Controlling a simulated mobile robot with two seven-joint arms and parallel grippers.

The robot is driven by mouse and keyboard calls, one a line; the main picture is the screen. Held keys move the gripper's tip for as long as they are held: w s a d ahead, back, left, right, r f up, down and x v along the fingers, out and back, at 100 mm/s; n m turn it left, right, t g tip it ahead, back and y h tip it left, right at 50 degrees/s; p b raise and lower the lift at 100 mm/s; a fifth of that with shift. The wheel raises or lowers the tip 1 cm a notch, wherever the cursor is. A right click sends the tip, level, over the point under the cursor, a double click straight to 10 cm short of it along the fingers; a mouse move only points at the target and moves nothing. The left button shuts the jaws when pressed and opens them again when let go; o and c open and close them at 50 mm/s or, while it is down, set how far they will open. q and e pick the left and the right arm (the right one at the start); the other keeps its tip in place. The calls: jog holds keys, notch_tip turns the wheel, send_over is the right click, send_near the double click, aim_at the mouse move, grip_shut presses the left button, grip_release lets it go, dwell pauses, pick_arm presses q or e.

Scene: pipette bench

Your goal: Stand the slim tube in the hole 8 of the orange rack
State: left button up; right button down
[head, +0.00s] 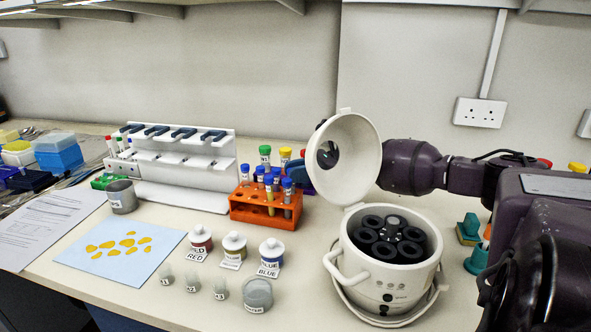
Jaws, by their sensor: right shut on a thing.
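The orange rack (258,212) stands mid-bench, holding several blue-capped tubes (287,190) upright in its holes. I cannot read its hole numbers. A green-capped tube (265,157) and a yellow-capped tube (285,155) rise behind its rear edge; I cannot tell what holds them. My right gripper (327,154) is behind the raised centrifuge lid, right of and above the rack. Only dark parts show at the lid's edge and through its window. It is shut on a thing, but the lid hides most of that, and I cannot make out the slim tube. My left gripper is out of view.
The white centrifuge (340,262) stands open right of the rack, its lid (362,150) upright before my right wrist. A white pipette stand (180,195) is left of the rack. Labelled jars (234,252) and a beaker (257,296) stand in front. A blue sheet (90,265) lies left.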

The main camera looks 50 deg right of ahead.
jog(key=shift+f, duration=0.15)
jog(key=c, duration=0.9)
grip_release()
jog(key=v, duration=1)
jog(key=shift+s+d, duration=0.2)
jog(key=shift+d, duration=0.15)
